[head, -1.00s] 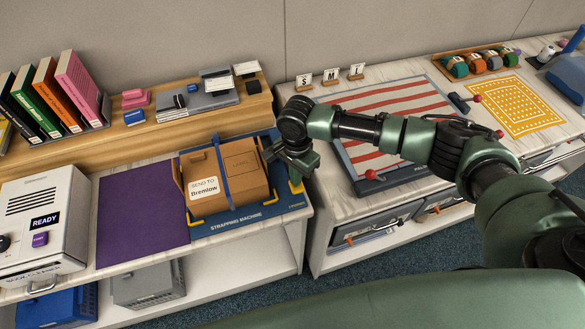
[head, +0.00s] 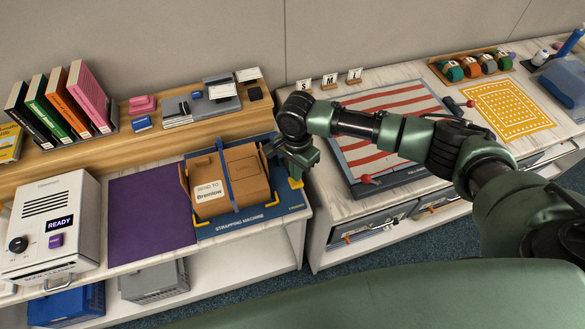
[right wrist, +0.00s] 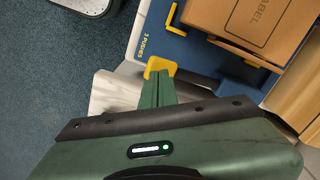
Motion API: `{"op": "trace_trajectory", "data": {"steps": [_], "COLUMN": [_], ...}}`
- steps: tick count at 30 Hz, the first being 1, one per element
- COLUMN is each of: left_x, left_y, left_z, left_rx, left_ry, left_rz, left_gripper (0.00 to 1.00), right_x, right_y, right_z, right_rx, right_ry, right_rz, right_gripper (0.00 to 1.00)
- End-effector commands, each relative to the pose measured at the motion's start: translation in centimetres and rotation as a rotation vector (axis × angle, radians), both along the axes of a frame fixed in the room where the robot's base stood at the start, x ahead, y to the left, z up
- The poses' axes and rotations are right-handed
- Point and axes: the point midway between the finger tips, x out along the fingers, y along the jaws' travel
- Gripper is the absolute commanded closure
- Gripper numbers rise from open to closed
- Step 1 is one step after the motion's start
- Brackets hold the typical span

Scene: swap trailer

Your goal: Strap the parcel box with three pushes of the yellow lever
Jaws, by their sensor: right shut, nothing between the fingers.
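The brown parcel box (head: 241,168) sits on the blue strapping machine (head: 246,220), between yellow corner guides. A blue strap (head: 227,178) runs over the box, and its label reads "SEND TO Bremlow". The yellow lever (head: 296,183) is at the machine's right side, mostly hidden by my right gripper (head: 294,168) in the head view. In the right wrist view the lever (right wrist: 160,66) shows just beyond the tips of my shut, empty right gripper (right wrist: 158,76). The tips are at or very near it; I cannot tell if they touch. My left gripper is not in view.
A purple mat (head: 150,215) lies left of the machine, beside a white device (head: 60,230) reading "READY". A wooden shelf (head: 90,153) with books stands behind. Across a gap, the right counter holds a red-striped board (head: 385,125).

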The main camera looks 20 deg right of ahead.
Motion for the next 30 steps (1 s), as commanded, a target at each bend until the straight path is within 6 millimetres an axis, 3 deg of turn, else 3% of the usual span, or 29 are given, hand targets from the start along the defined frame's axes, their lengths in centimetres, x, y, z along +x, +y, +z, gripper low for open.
{"op": "trace_trajectory", "data": {"steps": [3,15,30], "left_x": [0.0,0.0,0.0], "left_y": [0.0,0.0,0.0], "left_z": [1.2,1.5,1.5], "left_rx": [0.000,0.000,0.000], "left_ry": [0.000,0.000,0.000], "left_rz": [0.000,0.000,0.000], "left_gripper": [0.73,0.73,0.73], "right_x": [0.0,0.0,0.0], "right_y": [0.0,0.0,0.0], "right_z": [1.1,3.5,3.6], "right_rx": [0.000,0.001,0.001], "right_ry": [0.000,-0.001,-0.001], "right_rz": [0.000,0.000,0.000], "right_gripper": [1.00,1.00,1.00]}}
